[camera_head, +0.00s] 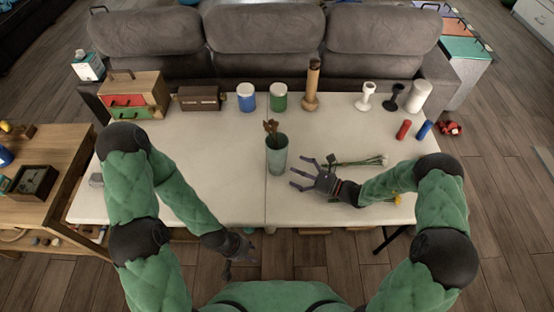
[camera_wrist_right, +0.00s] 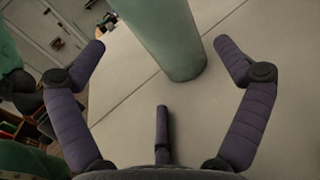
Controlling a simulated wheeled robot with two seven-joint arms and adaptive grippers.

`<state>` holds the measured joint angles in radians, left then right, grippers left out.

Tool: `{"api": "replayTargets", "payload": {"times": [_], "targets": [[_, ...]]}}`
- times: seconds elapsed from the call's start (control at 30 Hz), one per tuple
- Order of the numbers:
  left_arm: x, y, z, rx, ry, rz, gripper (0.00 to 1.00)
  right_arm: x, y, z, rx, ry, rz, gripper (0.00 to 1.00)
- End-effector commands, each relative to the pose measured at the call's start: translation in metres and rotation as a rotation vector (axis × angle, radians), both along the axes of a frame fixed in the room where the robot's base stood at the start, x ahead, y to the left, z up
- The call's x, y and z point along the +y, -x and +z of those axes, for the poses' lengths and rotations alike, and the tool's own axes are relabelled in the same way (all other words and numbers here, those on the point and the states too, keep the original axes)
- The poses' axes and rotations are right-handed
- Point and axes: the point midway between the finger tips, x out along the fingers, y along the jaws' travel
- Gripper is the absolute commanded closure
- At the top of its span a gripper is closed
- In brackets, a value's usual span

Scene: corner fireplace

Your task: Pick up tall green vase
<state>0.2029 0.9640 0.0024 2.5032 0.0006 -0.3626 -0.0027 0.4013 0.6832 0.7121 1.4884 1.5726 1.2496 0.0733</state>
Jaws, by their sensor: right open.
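The tall green vase (camera_head: 277,156) stands upright near the middle of the white table, with a brown plant-like piece (camera_head: 271,127) rising from its mouth. My right gripper (camera_head: 303,174) is just to the right of the vase, its fingers spread and pointing at it. In the right wrist view the vase (camera_wrist_right: 168,38) shows beyond and between the open fingers of my right gripper (camera_wrist_right: 167,62), with its base on the table and nothing in the grasp. My left gripper (camera_head: 238,262) hangs low in front of the table's near edge, away from the vase; its finger state is unclear.
The white table (camera_head: 200,150) has clear room left of the vase. Flower stems (camera_head: 355,162) lie right of it. Blue (camera_head: 246,97) and green (camera_head: 278,97) jars, a wooden bottle-shaped piece (camera_head: 312,88), and candle holders (camera_head: 365,97) stand along the back. A grey sofa (camera_head: 265,45) is behind.

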Motion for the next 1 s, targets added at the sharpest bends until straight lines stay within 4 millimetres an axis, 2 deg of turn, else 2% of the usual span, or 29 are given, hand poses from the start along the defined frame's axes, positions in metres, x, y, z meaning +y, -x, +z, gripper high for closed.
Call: {"api": "replayTargets", "payload": {"times": [0.27,0.6,0.93,1.0], "targets": [[0.000,0.000,-0.004,0.000,0.000,0.000,0.60,0.020,-0.008,0.001,-0.002,0.002,0.005,0.00],[0.000,0.000,-0.016,0.000,0.000,0.000,0.60,0.061,-0.029,0.001,-0.002,0.002,0.004,0.00],[0.000,0.000,-0.016,0.000,0.000,0.000,0.60,0.066,-0.032,0.002,-0.001,0.003,0.003,0.00],[0.000,0.000,-0.016,0.000,0.000,0.000,0.60,0.066,-0.032,0.002,-0.001,0.003,0.003,0.20]]}}
